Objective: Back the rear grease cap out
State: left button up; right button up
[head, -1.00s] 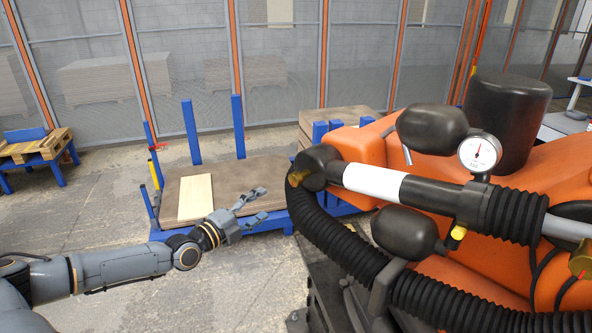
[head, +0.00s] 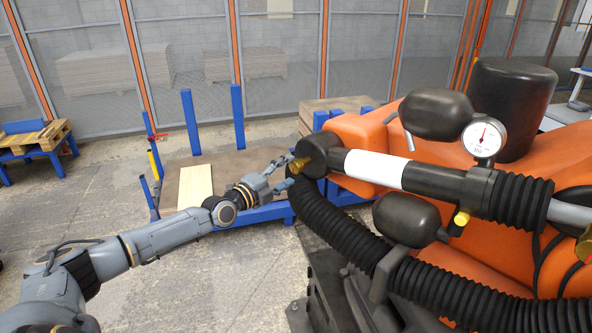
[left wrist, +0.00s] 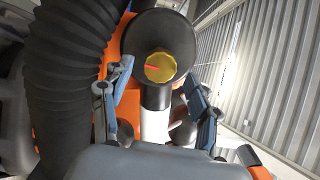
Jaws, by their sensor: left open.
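The rear grease cap (head: 299,165) is a small brass knob on the left end of the black cylinder head. In the left wrist view, the cap (left wrist: 160,67) is a round, notched yellow disc with a red mark, set inside a black round housing (left wrist: 181,33). My left gripper (head: 283,172) is open just left of the cap. In the left wrist view, its two fingers stand apart on either side below the cap, with nothing between them. Contact with the cap does not show. My right gripper is not in view.
A ribbed black hose (head: 340,238) hangs right below the cap. The orange machine body (head: 360,140), a pressure gauge (head: 483,137) and black rounded bulbs fill the right side. A blue-framed cart with a board (head: 196,192) stands behind my left arm. Open floor lies left.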

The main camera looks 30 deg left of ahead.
aim_at(293, 169)
pick_arm(q)
jog(key=w, duration=0.1)
jog(key=w+b, duration=0.1)
jog(key=w, duration=0.1)
jog(key=shift+w+d+f, duration=0.1)
jog(key=shift+d, duration=0.1)
jog(key=shift+w+d+b, duration=0.15)
jog(key=shift+w+b, duration=0.15)
jog(key=shift+w, duration=0.2)
jog(key=c, duration=1.2)
jog(key=shift+n, duration=0.3)
